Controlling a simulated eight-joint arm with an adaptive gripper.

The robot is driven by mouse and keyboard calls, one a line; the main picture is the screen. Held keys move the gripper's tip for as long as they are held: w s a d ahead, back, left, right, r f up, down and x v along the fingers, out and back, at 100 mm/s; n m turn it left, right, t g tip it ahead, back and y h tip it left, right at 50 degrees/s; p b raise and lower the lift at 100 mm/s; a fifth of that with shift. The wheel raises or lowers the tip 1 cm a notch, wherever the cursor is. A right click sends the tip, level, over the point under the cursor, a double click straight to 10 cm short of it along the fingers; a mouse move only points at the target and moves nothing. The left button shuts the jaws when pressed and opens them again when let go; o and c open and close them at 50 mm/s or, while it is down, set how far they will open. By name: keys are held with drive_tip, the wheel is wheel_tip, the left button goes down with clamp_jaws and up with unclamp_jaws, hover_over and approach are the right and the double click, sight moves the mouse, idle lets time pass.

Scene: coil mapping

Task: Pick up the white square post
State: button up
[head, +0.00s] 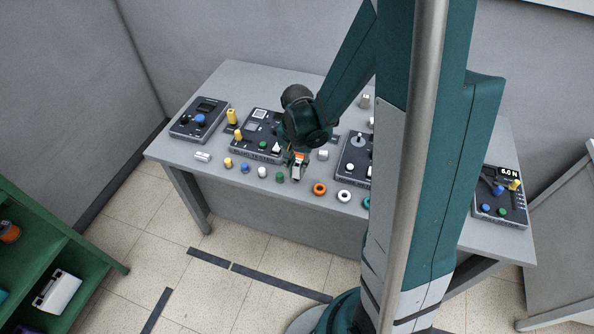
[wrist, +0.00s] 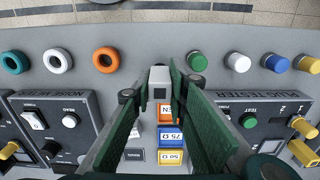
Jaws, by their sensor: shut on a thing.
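The white square post (wrist: 158,77) is between my fingertips in the wrist view, its pale top and a dark patch on its near face showing. My gripper (wrist: 158,88) is shut on it, one green finger on each side. In the head view my gripper (head: 297,168) is low at the front part of the table, between the green knob (head: 280,177) and the orange ring (head: 319,189). The post is hard to tell apart from the fingertips there. I cannot tell whether its base touches the table.
Orange, blue and yellow labelled blocks (wrist: 170,136) lie just behind the post. White (head: 344,196) and teal rings lie to the right. White, blue and yellow knobs (head: 228,162) stand to the left. Several dark control panels (head: 199,120) fill the grey table (head: 222,84); bare table separates the front pieces.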

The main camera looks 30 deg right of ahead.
sight(297, 165)
drive_tip(key=shift+r+p, duration=0.6)
drive_tip(key=shift+r, duration=3.45)
